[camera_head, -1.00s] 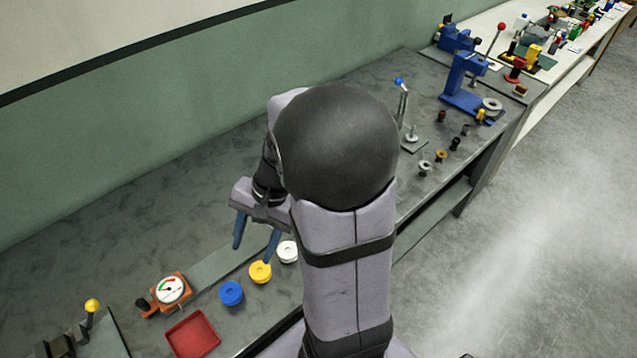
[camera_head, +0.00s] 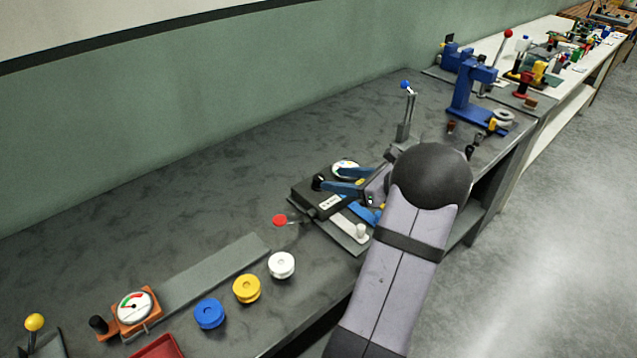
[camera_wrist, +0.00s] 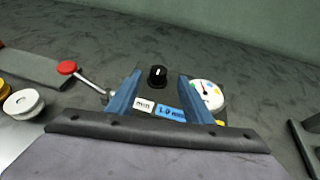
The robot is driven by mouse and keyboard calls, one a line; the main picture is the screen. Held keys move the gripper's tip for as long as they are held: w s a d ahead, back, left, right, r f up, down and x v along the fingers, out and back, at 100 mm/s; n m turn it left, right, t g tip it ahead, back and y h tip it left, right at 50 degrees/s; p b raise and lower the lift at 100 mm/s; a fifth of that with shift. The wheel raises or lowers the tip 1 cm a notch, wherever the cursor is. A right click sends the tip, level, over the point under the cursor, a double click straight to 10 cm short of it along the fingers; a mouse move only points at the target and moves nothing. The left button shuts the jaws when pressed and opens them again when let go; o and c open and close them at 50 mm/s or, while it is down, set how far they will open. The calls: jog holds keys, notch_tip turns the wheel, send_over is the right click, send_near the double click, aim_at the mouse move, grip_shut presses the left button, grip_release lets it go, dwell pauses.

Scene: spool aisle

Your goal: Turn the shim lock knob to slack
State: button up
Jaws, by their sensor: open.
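A black knob (camera_wrist: 157,75) with a white pointer mark stands on a dark box (camera_head: 315,197) with a white label and a blue label reading about 1.0 mm. In the wrist view the mark points roughly away from me; any scale around it is not readable. In the head view the knob (camera_head: 317,182) is at the box's back left. My gripper (camera_head: 338,197) is open, its two blue fingers reaching over the box. In the wrist view the fingers lie left and right of the knob, apart from it. No setting marked slack is legible.
A red-ball lever (camera_wrist: 67,68) sticks out left of the box, and a round white dial (camera_wrist: 207,95) sits at its right. White, yellow and blue spools (camera_head: 209,313) stand to the left. A blue-ball post (camera_head: 406,110) rises behind my arm. The bench behind is clear.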

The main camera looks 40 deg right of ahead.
aim_at(319, 177)
jog(key=shift+p+x, duration=0.55)
jog(key=shift+x, duration=3.15)
jog(key=shift+a, duration=0.1)
jog(key=c, duration=1.1)
jog(key=shift+o, duration=0.2)
jog(key=shift+n+y, duration=0.3)
jog(key=shift+n+g+y+p, duration=0.75)
jog(key=shift+n+g+y, duration=0.15)
jog(key=shift+n+y, duration=0.75)
jog(key=shift+n+g+y, duration=0.4)
jog(key=shift+n+y, duration=0.35)
jog(key=shift+y, duration=0.2)
jog(key=shift+a+n+g+y+b, duration=0.1)
jog(key=shift+n+g+y+b, duration=0.3)
jog(key=shift+n+g+y, duration=0.6)
